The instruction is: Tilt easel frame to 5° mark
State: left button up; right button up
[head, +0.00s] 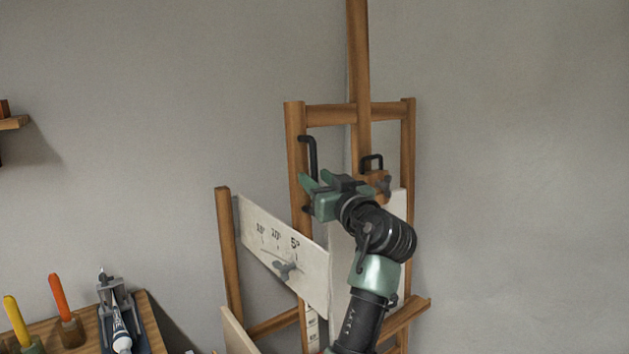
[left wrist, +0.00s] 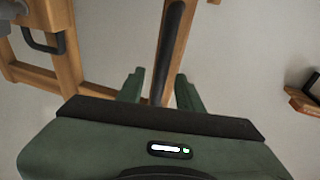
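The wooden easel frame (head: 295,125) stands against the grey wall, with a black handle (head: 313,152) on its left upright. A white scale plate (head: 300,262) marked 15°, 10° and 5° is at its lower left, with a grey wing knob (head: 287,267) below the marks. The frame's position on the scale is too small to tell. My left gripper (head: 308,184) is at the lower part of the handle. In the left wrist view its open fingers (left wrist: 160,88) stand on either side of the handle (left wrist: 172,45), with gaps visible. My right gripper is out of view.
A wooden bench (head: 150,310) with yellow and orange handled tools and a paint tube stands at lower left. A shelf (head: 14,122) is at far left.

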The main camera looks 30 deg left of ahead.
pick_arm(q)
jog(key=b+v, duration=0.1)
jog(key=v, duration=0.5)
jog(key=shift+d+b, duration=0.2)
jog(key=shift+b, duration=0.2)
jog(key=shift+s, duration=0.1)
